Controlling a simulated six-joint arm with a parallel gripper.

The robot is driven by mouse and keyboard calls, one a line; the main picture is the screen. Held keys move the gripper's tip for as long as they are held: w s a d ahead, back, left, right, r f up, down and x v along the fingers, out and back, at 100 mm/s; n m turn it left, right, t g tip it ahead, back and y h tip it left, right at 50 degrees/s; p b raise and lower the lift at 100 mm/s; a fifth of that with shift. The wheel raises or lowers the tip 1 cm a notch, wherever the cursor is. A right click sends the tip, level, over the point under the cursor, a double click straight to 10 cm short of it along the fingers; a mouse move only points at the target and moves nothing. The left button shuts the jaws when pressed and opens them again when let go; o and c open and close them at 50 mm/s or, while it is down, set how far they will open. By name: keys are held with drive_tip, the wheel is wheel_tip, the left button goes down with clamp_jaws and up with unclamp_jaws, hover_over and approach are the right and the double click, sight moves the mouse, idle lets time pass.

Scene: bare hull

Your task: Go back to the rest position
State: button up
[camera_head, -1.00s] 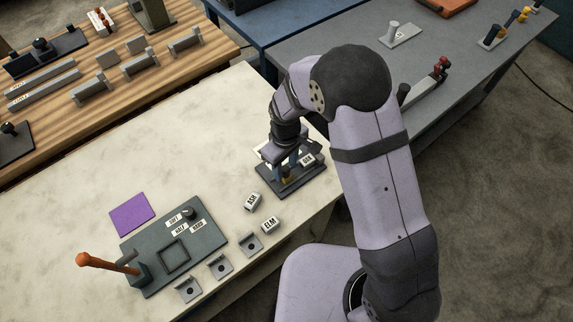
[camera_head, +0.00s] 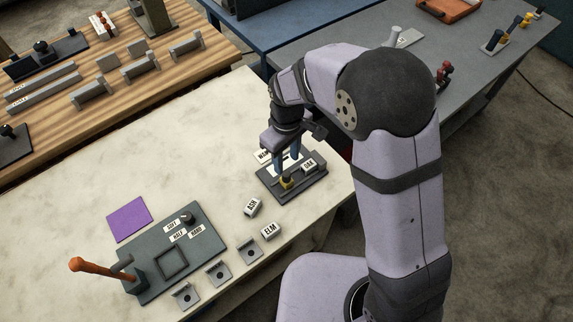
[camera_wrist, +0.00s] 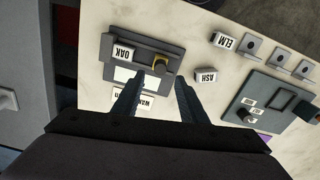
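My gripper (camera_head: 287,172) hangs over a dark fixture plate (camera_head: 310,193) on the pale worktop. In the wrist view its two blue-grey fingers are spread apart with nothing held between them (camera_wrist: 161,80). A yellow part (camera_head: 287,183) on the plate shows just below the fingertips, and the wrist view shows it (camera_wrist: 160,67) beyond the gap between them. A white block marked OAK (camera_head: 309,165) sits on the same plate. White labels near the fingers are partly hidden.
Blocks marked ASH (camera_head: 253,206) and ELM (camera_head: 270,229) lie in front of the plate. A dark panel (camera_head: 208,243) with an orange-handled lever (camera_head: 95,268), small brackets (camera_head: 218,273) and a purple square (camera_head: 129,219) are to the left. The worktop's back part is clear.

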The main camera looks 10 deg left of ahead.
drive_tip(key=shift+r, duration=0.35)
idle(0.3)
drive_tip(key=shift+m, duration=0.5)
drive_tip(key=shift+s+f+m, duration=0.1)
drive_tip(key=shift+f+m, duration=0.05)
drive_tip(key=shift+m, duration=0.25)
drive_tip(key=s+d+m+g, duration=0.2)
drive_tip(key=s+d+m, duration=0.4)
drive_tip(key=s+d, duration=0.95)
drive_tip(key=w+d+r+m+t, duration=0.2)
drive_tip(key=d+r+m, duration=0.1)
drive_tip(key=d+r, duration=0.1)
drive_tip(key=shift+w+d+r, duration=0.25)
drive_tip(key=shift+d+r, duration=0.05)
drive_tip(key=shift+d, duration=0.55)
